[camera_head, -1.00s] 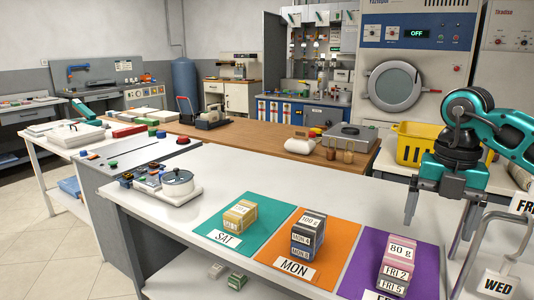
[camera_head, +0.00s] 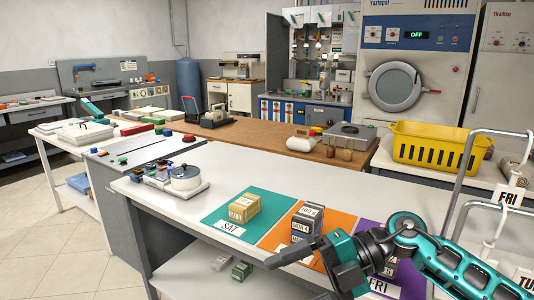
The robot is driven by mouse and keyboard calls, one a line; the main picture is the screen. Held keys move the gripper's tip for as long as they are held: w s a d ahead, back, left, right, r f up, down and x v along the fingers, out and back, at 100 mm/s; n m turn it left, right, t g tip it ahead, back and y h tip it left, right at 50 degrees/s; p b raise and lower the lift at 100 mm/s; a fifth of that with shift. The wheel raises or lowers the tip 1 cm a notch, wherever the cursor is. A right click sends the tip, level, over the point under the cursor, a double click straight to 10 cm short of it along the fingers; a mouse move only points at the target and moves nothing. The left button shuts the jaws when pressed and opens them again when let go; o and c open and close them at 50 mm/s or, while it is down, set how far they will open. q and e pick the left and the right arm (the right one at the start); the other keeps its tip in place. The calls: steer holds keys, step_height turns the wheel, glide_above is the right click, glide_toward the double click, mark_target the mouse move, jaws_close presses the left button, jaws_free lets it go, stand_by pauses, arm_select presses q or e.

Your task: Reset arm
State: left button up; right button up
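My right arm comes in from the right edge, low over the white table (camera_head: 240,160). Its gripper (camera_head: 300,268) points left, in front of the orange MON mat (camera_head: 340,222). One dark finger shows clearly and the other shows lower down, apart from it. No object shows between them. A yellowish box (camera_head: 244,208) stands on the teal SAT mat (camera_head: 212,220). A stack of grey boxes (camera_head: 307,220) stands on the MON mat. The purple FRI mat (camera_head: 366,232) and its boxes are mostly hidden behind my arm. My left gripper is not in view.
Wire stands with FRI (camera_head: 508,198) and TUE signs rise at the right, close to my arm. A yellow basket (camera_head: 437,148) sits on a table behind. A scale-like device (camera_head: 184,178) stands at the table's left end. The table's back middle is clear.

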steer(key=w+d+f+m+t+h+p, duration=0.1)
steer(key=d+f+m+t+h, duration=0.3)
steer(key=m+t, duration=0.75)
steer(key=d+f+m+t+h+p, duration=0.1)
steer(key=d+f+m+t, duration=0.2)
steer(key=f+m+t, duration=0.75)
steer(key=s+d+f+m+g+h, duration=0.3)
steer(key=s+f+m+g, duration=0.1)
steer(key=s+f, duration=0.1)
steer(key=s+d+f+m+g+h, duration=0.3)
steer(key=s+f+m+g, duration=0.1)
steer(key=s, duration=0.3)
steer(key=shift+s+d+f+m+h, duration=0.3)
steer(key=shift+f+m, duration=0.4)
steer(key=shift+f, duration=0.2)
